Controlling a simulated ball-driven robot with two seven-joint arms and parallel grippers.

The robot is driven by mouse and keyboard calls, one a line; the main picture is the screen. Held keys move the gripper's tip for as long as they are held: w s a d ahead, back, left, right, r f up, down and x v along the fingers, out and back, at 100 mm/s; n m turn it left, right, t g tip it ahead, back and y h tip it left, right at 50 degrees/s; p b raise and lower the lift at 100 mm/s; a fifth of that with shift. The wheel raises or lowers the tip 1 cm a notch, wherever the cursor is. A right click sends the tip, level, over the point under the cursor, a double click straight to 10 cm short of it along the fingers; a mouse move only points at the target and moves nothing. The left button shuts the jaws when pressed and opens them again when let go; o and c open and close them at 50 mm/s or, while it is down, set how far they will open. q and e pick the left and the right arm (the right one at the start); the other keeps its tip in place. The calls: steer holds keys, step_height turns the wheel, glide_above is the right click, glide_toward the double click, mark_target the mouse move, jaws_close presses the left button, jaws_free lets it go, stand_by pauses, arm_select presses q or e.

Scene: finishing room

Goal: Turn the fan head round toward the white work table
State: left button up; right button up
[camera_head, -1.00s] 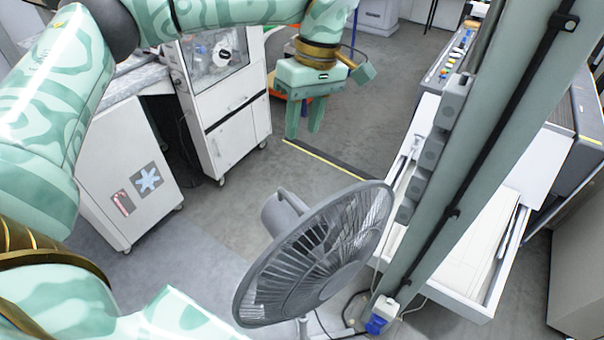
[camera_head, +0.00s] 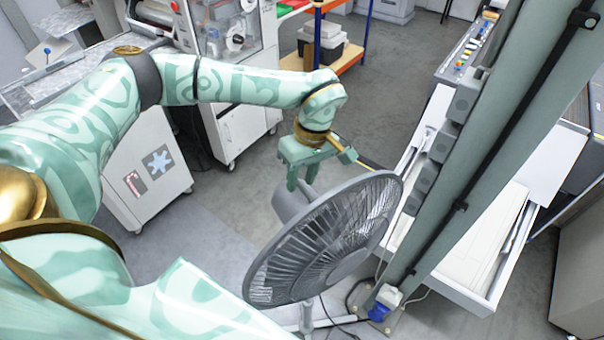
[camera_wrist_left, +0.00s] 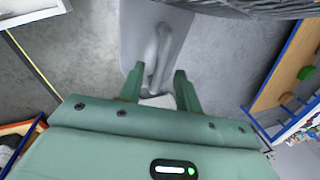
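The grey fan head (camera_head: 325,240) stands on a thin pole at the lower middle of the head view, its round wire cage tilted. Its grey motor housing (camera_head: 287,205) sticks out behind the cage toward the upper left. My left gripper (camera_head: 301,187) is beside the housing, fingers pointing down; touching cannot be told. In the left wrist view its fingers (camera_wrist_left: 159,90) are apart, with a small pale part between their tips. The fan cage (camera_wrist_left: 255,8) crosses the top of that view. Which surface is the white work table is unclear. My right gripper is not in view.
A green-grey post (camera_head: 480,160) with a black cable rises right of the fan. A long white open unit (camera_head: 470,240) stands behind it. White cabinets (camera_head: 150,165) stand at left, and an orange-and-blue shelf (camera_head: 350,55) at the back. Grey floor lies clear between.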

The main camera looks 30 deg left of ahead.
arm_select(q)
jaws_close()
steer(key=shift+w+d+r+m+y+p, duration=0.15)
steer(key=shift+w+d+m+p, duration=0.1)
steer(key=shift+m+p, duration=0.25)
steer(key=shift+w+d+r+m+y+p, duration=0.1)
steer(key=shift+w+m+y+p, duration=0.15)
steer(key=shift+m, duration=0.45)
steer(key=m, duration=0.1)
steer(key=d+m+p, duration=0.1)
steer(key=shift+w+m+t+p, duration=0.3)
steer(key=shift+w, duration=0.05)
steer(key=m, duration=0.1)
steer(key=d+m+p, duration=0.1)
steer(key=m, duration=0.1)
steer(key=w+m, duration=0.1)
steer(key=shift+d+m+t+y+p, duration=0.3)
steer(key=shift+t+p, duration=0.05)
steer(key=shift+t, duration=0.05)
steer(key=shift+d+f+m+t+p, duration=0.15)
steer(key=shift+d+m+p, duration=0.3)
steer(key=shift+m, duration=0.7)
steer(key=shift+d+m+t+p, duration=0.25)
steer(key=shift+d+m, duration=0.3)
steer(key=shift+m, duration=0.6)
